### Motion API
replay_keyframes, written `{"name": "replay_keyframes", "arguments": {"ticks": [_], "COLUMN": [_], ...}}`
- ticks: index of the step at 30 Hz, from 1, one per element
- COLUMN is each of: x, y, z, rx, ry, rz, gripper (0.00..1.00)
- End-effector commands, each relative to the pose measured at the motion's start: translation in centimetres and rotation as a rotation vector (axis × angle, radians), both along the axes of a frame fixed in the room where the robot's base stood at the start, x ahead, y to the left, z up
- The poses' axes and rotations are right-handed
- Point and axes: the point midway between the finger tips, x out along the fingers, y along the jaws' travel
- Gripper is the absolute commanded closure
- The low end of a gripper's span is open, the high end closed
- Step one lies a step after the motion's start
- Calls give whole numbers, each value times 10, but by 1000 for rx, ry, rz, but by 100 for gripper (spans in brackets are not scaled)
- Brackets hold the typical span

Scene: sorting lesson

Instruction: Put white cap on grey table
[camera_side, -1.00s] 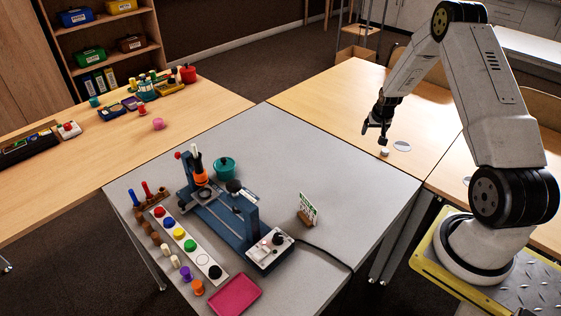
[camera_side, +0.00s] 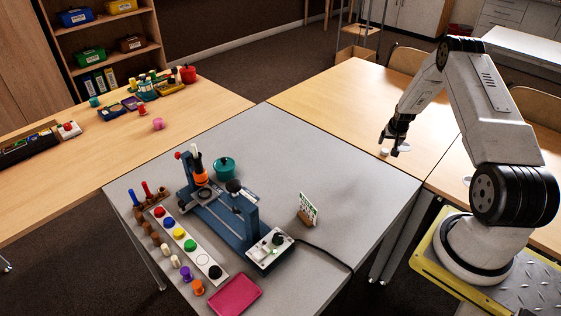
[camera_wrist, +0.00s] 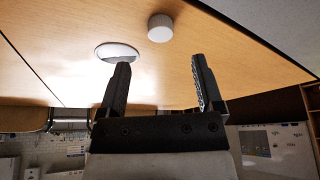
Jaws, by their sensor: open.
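The white cap (camera_side: 385,153) stands on the wooden table (camera_side: 345,100), near its edge with the grey table (camera_side: 340,165). In the wrist view the white cap (camera_wrist: 160,28) is beyond the fingertips, a little right of a pale round disc (camera_wrist: 117,51) on the wood. My gripper (camera_side: 387,143) is just above and beside the cap. In the wrist view my gripper (camera_wrist: 160,62) has its two black fingers spread apart, with nothing between them. The side view does not show clearly whether the gripper touches the cap.
On the grey table stand a blue press-like fixture (camera_side: 230,215), a teal pot (camera_side: 224,168), a small card stand (camera_side: 307,209), a strip of coloured caps (camera_side: 187,243) and a pink tray (camera_side: 236,294). The grey table's far right part is clear.

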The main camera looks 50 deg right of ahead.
Motion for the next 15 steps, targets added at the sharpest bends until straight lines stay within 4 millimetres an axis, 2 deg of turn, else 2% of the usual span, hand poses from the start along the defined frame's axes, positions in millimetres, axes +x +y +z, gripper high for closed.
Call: {"name": "replay_keyframes", "arguments": {"ticks": [15], "x": [3], "y": [-3], "z": [-13], "rx": [1], "ry": [1], "rz": [0], "gripper": [15]}}
